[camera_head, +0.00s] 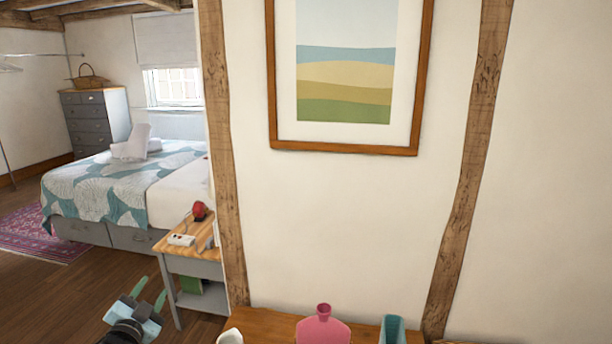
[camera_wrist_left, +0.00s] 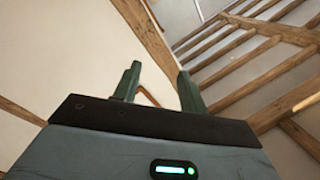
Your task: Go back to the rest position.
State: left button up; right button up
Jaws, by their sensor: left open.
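My left gripper (camera_head: 148,295) is at the lower left of the head view, over the wooden floor. Its two green fingers are spread apart with nothing between them. In the left wrist view the open fingers (camera_wrist_left: 157,88) point up toward the wall and the beamed ceiling, and no object is held. My right gripper is in neither view.
A bedside table (camera_head: 192,262) stands close right of my left gripper, bearing a red item (camera_head: 199,211) and a white device (camera_head: 181,240). At the bottom, a wooden surface (camera_head: 262,322) bears a pink bottle (camera_head: 323,328) and a teal vessel (camera_head: 392,330). A bed (camera_head: 105,190) stands behind; open floor lies left.

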pick_arm(q)
jog(key=s+d+f+n+g, duration=0.3)
jog(key=s+d+f, duration=0.1)
jog(key=s+f, duration=0.6)
jog(key=s+d+f+n+g, duration=0.2)
jog(key=s+d+f+g, duration=0.15)
jog(key=s+f, duration=0.6)
jog(key=s+d+f+g, duration=0.1)
jog(key=s+d+f, duration=0.1)
jog(key=s, duration=0.7)
jog(key=s+d+f+n+g+h, duration=0.1)
jog(key=s+d, duration=0.3)
jog(key=s, duration=0.5)
jog(key=s+d+f+g+h, duration=0.1)
jog(key=s+d+f, duration=0.2)
jog(key=s, duration=0.5)
jog(key=shift+s+d+f+n, duration=0.2)
jog(key=shift+s+f+n, duration=0.05)
jog(key=shift+s+n, duration=0.15)
